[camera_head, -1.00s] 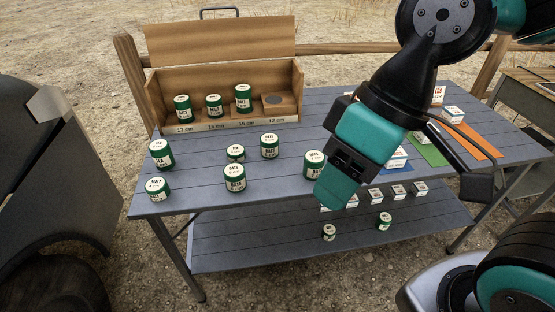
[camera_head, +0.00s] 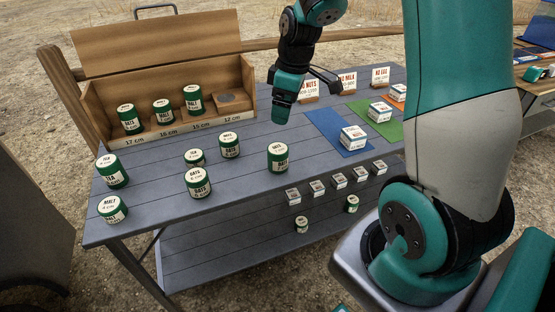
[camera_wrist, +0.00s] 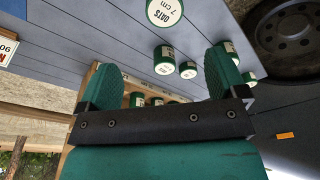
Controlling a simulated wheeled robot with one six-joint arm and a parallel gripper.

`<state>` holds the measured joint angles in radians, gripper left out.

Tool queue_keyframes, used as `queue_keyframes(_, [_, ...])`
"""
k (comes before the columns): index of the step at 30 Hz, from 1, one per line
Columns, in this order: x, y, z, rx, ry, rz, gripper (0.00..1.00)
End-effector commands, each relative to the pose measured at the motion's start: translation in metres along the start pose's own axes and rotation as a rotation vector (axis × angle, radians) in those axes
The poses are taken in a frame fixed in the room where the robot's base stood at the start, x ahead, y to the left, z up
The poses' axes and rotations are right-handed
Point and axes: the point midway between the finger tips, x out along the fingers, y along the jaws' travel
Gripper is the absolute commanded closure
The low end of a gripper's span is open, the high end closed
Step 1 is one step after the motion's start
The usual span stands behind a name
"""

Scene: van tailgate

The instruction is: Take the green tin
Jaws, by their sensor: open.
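Several green tins with white labels and lids stand on the grey table. The OATS tin (camera_head: 278,156) is rightmost, below my gripper (camera_head: 283,112) in the head view. Another OATS tin (camera_head: 198,182), two small tins (camera_head: 195,158) (camera_head: 229,144), a TEA tin (camera_head: 112,171) and a MALT tin (camera_head: 112,209) stand further left. Three more tins (camera_head: 163,111) stand in the wooden box. Two small ones (camera_head: 301,225) (camera_head: 352,203) are on the lower shelf. In the wrist view, an OATS 7 cm tin (camera_wrist: 165,12) lies beyond my open gripper (camera_wrist: 166,78); nothing is held.
The wooden box (camera_head: 160,75) with a marked front strip stands at the back left, its right slot empty of tins. Blue (camera_head: 335,128) and green (camera_head: 375,120) mats with white boxes lie to the right. Several small boxes line the front edge.

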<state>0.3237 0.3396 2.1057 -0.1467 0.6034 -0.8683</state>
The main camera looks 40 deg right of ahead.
Motion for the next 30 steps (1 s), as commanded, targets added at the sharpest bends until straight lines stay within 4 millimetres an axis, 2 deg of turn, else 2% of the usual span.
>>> queue_keyframes(3, [0.030,-0.002,0.001,-0.001,-0.004,-0.007,0.09])
queue_keyframes(10, [0.079,-0.003,0.000,-0.001,-0.003,-0.006,0.09])
queue_keyframes(13, [0.092,-0.003,0.000,-0.001,-0.001,-0.004,0.09])
queue_keyframes(20, [0.109,-0.004,0.001,-0.001,-0.001,-0.004,0.09])
queue_keyframes(27, [0.145,-0.008,0.004,-0.002,-0.001,-0.004,0.09])
queue_keyframes(30, [0.151,-0.008,0.004,-0.001,0.000,-0.003,0.09])
